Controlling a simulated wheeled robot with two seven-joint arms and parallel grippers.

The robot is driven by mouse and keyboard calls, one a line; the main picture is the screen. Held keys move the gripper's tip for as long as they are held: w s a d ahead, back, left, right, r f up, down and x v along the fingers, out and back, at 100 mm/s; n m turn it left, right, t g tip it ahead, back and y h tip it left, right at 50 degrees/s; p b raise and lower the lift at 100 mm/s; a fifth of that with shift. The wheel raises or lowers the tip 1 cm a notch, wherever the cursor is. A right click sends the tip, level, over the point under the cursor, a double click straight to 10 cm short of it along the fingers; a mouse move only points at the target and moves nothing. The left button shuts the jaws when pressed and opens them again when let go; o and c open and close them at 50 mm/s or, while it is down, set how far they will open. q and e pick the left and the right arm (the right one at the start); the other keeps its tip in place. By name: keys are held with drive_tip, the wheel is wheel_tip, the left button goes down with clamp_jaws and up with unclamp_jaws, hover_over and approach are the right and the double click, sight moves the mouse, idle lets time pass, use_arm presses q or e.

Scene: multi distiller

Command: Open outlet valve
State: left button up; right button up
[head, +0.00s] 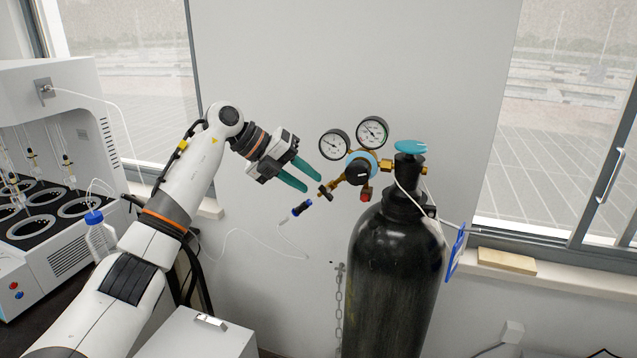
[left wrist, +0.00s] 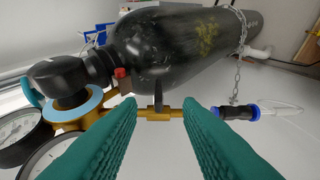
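A black gas cylinder (head: 392,270) stands upright by the wall with a brass regulator (head: 357,172) at its top. The outlet valve (head: 325,193), a small brass body with a dark handle, sits on the regulator's lower-left branch. My left gripper (head: 313,182) has teal fingers spread open and empty, close to the upper left of this valve. In the left wrist view, the outlet valve (left wrist: 157,112) appears between the open fingertips, with its dark handle pointing up in the picture. I see no clear contact. My right gripper is not in view.
Two round gauges (head: 335,144) and a teal cylinder handwheel (head: 410,147) are close by. A blue-and-black hose fitting (head: 301,208) hangs beyond the valve with a thin tube. A chain (head: 339,300) hangs beside the cylinder. The distiller (head: 60,170) stands at left.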

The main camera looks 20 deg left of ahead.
sight(319, 188)
use_arm(q)
drive_tip(key=x, duration=0.4)
drive_tip(key=shift+d+r+p, duration=0.1)
drive_tip(key=shift+r+p, duration=0.05)
drive_tip(key=shift+p, duration=0.25)
drive_tip(key=shift+f, duration=0.3)
drive_tip(key=shift+d, duration=0.1)
drive_tip(key=shift+w, duration=0.1)
drive_tip(key=shift+c, duration=0.3)
clamp_jaws()
